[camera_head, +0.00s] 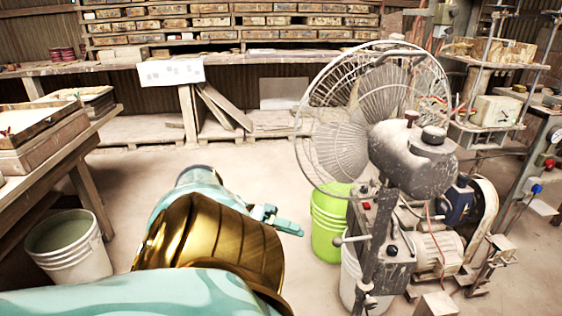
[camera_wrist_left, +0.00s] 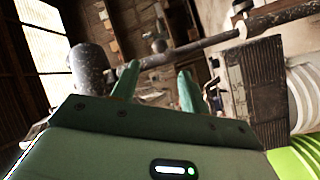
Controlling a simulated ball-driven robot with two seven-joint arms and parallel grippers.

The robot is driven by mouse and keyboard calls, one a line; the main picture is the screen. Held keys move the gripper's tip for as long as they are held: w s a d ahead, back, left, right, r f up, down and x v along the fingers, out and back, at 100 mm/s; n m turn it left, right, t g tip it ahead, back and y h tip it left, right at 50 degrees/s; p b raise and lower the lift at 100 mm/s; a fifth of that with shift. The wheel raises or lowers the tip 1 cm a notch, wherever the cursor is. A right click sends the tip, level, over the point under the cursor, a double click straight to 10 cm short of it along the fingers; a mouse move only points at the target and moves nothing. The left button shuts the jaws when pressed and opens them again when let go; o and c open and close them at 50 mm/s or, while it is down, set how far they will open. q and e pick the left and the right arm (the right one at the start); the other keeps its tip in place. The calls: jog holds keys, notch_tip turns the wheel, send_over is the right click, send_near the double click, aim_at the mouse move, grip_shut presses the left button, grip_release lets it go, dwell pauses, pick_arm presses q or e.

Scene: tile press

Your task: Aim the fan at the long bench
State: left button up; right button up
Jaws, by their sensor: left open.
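The grey, dusty pedestal fan (camera_head: 412,165) stands right of centre in the head view. Its wire cage (camera_head: 335,150) is on the far side of the motor housing, facing the back and somewhat left. A long bench (camera_head: 130,66) runs along the back wall, with a white sheet hanging over its front edge. My left gripper (camera_head: 284,222) is left of the fan's post, apart from it in the head view. In the left wrist view its two green fingers (camera_wrist_left: 157,82) are apart, with a speckled grey bar (camera_wrist_left: 190,52) crossing behind them; contact cannot be told. My right gripper is not seen.
A lime-green bucket (camera_head: 328,222) stands just left of the fan post. A motor with a belt wheel (camera_head: 440,250) stands at right. A wooden side bench (camera_head: 60,165) with trays and a white bucket (camera_head: 70,250) are at left. The middle floor is clear.

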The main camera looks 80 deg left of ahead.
pick_arm(q)
jog(key=b+v, duration=0.1)
jog(key=v, duration=0.3)
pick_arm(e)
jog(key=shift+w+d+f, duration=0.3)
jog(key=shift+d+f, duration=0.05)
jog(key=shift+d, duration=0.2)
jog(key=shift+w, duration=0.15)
